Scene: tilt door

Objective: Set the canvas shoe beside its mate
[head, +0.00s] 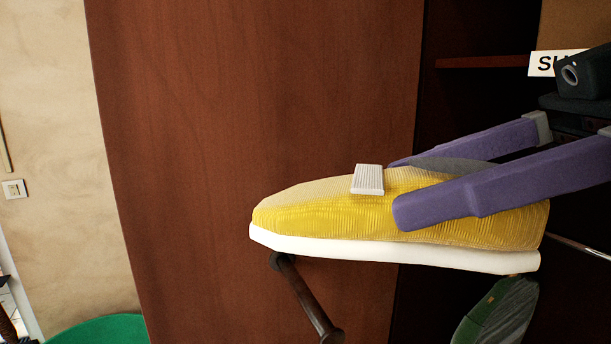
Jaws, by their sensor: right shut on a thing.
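A yellow canvas shoe (320,212) with a white sole and a pale ribbed patch on top is held in the middle right of the head view, its toe to the left. My right gripper (398,185) comes in from the right. Its two purple fingers are shut on the shoe, one on each side of its upper. The shoe is in front of a reddish-brown wooden door (250,100), above a dark bar handle (306,298). The shoe's mate cannot be made out. My left gripper is not in view.
Right of the door is a dark open cabinet with a brown shelf (485,62) and a white label (550,63), partly hidden by my arm. A dark green and grey object (498,315) is below the shoe's heel. A green round thing (100,330) is at bottom left.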

